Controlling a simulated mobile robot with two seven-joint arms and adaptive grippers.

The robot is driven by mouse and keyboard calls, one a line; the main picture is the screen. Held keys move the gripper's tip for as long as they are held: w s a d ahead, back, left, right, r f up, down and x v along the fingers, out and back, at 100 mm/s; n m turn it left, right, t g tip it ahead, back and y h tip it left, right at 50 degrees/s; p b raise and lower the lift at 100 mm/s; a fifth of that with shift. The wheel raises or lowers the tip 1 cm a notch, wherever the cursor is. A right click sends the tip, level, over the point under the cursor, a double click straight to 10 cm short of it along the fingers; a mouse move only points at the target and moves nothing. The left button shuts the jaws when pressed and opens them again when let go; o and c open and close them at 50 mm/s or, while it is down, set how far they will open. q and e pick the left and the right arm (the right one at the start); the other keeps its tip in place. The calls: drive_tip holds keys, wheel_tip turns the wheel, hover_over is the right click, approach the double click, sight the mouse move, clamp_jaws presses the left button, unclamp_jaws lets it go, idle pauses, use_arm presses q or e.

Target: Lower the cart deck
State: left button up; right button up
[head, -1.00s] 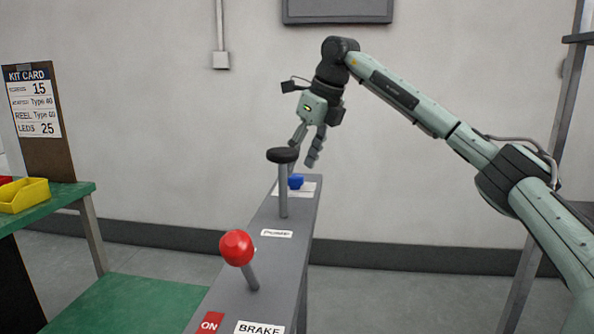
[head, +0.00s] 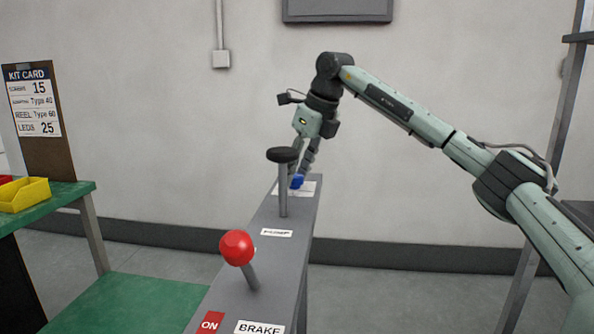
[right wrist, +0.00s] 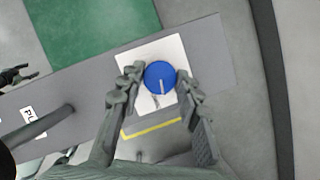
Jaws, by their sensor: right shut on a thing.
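The blue knob (head: 296,182) sits on a white label plate (head: 310,188) at the far end of the cart's grey control beam (head: 265,262). It has a pale pointer line in the right wrist view (right wrist: 160,77). My right gripper (head: 301,174) is shut on the knob, one finger on each side of it. The green cart deck (head: 130,306) lies low, left of the beam, and also shows in the right wrist view (right wrist: 95,28). A dark gripper-like shape (right wrist: 16,76) at that view's left edge may be my left gripper; its jaws are unclear.
A black-topped pump lever (head: 283,156) stands between the knob and the red-ball brake lever (head: 237,248), which is by an ON label. A green bench (head: 60,196) with a yellow bin (head: 24,195) is at left. The wall is behind.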

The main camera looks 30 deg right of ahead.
drive_tip(key=shift+m, duration=0.3)
drive_tip(key=m+h, duration=0.1)
drive_tip(key=m, duration=0.2)
drive_tip(key=shift+a+t, duration=0.15)
drive_tip(key=shift+t, duration=0.15)
drive_tip(key=m+h, duration=0.2)
drive_tip(key=m, duration=0.3)
drive_tip(key=shift+a, duration=0.1)
drive_tip(key=m, duration=0.2)
drive_tip(key=m+g+h, duration=0.1)
drive_tip(key=m, duration=0.1)
drive_tip(key=shift+w+a+h, duration=0.1)
drive_tip(key=shift+h, duration=0.2)
drive_tip(key=shift+m+g+h, duration=0.4)
drive_tip(key=shift+m+g, duration=0.3)
drive_tip(key=shift+m, duration=1.1)
drive_tip(key=o, duration=1.1)
